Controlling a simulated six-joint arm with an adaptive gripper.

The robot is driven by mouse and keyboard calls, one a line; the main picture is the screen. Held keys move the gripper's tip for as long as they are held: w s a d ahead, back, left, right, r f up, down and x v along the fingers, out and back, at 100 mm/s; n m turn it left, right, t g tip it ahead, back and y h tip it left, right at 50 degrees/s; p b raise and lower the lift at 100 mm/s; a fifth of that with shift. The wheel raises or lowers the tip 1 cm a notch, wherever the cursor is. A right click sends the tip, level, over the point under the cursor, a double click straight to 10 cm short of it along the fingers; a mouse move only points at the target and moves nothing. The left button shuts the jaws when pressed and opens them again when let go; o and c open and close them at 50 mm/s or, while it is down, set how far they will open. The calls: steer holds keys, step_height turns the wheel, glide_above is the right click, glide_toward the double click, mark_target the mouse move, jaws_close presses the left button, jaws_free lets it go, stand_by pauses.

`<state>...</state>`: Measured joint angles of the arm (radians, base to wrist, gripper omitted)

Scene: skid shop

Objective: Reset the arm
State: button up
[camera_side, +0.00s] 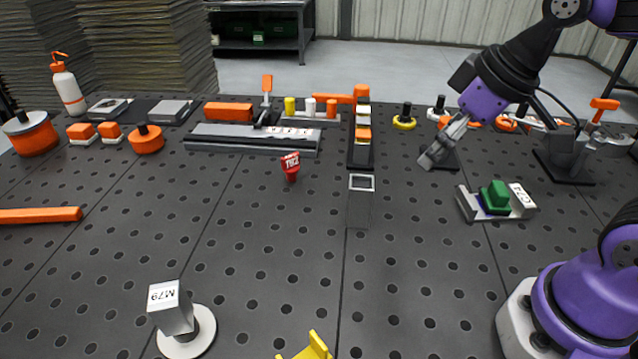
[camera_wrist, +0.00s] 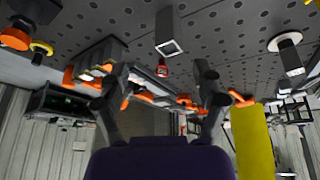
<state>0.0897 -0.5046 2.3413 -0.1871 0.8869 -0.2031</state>
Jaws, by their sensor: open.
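My gripper (camera_side: 432,160) hangs at the right back of the perforated table (camera_side: 270,245) in the side view, pointing down and left. It is close to a dark fixture in the picture; I cannot tell whether they touch. In the wrist view my gripper (camera_wrist: 160,80) shows two fingers spread apart with nothing held between them. That view looks out across the table, upside down. Beyond the fingers are a grey square tube (camera_wrist: 167,32) and a red part (camera_wrist: 162,70).
In the side view, the square tube (camera_side: 360,205) and red part (camera_side: 291,168) stand mid-table. A green block (camera_side: 495,196) sits on a grey fixture at right. A block marked M79 (camera_side: 170,308) stands in front. Fixtures line the back; the centre left is mostly clear.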

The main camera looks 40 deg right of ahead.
steer(key=s+m, duration=0.1)
steer(key=s+d+m+h, duration=0.1)
steer(key=s+m, duration=0.1)
steer(key=shift+s+t, duration=0.2)
steer(key=shift+t, duration=0.2)
stand_by(1.0)
